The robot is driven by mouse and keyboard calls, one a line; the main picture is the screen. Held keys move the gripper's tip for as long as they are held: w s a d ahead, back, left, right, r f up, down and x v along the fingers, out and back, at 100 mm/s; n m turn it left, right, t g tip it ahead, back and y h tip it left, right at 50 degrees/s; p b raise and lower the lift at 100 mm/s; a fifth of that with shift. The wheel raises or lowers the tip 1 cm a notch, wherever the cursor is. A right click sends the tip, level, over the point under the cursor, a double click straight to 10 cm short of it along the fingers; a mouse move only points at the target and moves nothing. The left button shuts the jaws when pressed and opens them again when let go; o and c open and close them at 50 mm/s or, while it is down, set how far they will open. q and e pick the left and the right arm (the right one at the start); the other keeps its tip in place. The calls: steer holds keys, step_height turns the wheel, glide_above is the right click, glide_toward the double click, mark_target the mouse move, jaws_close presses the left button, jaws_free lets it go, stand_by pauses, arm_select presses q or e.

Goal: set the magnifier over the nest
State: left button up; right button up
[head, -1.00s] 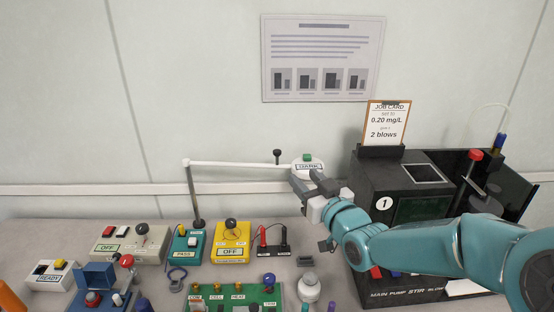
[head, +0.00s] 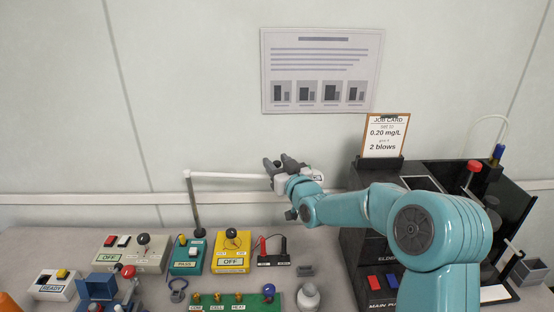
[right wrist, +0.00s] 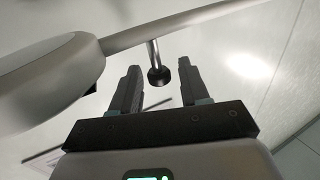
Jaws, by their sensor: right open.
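The magnifier's white arm (head: 228,176) runs from a thin dark post (head: 196,207) toward the right, above the back of the bench. Its round head is mostly behind my right gripper in the head view. The right wrist view shows the pale head (right wrist: 45,80) at the left and the arm crossing the top. A black knob (right wrist: 158,77) on a metal stem hangs between my fingertips there, apart from both fingers. My right gripper (head: 280,165) is open and empty, by the arm's right end. My left gripper is out of view. I cannot tell which thing is the nest.
Below stand a teal PASS box (head: 187,254), a yellow OFF box (head: 231,253), a grey OFF box (head: 132,252) and a green board (head: 236,301). A blue fixture (head: 97,287) is at the lower left. A black tester (head: 352,232) with a job card (head: 386,134) stands right.

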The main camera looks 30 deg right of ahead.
steer(key=shift+w, duration=0.3)
steer(key=shift+r, duration=0.1)
jaws_close()
steer(key=shift+d, duration=0.1)
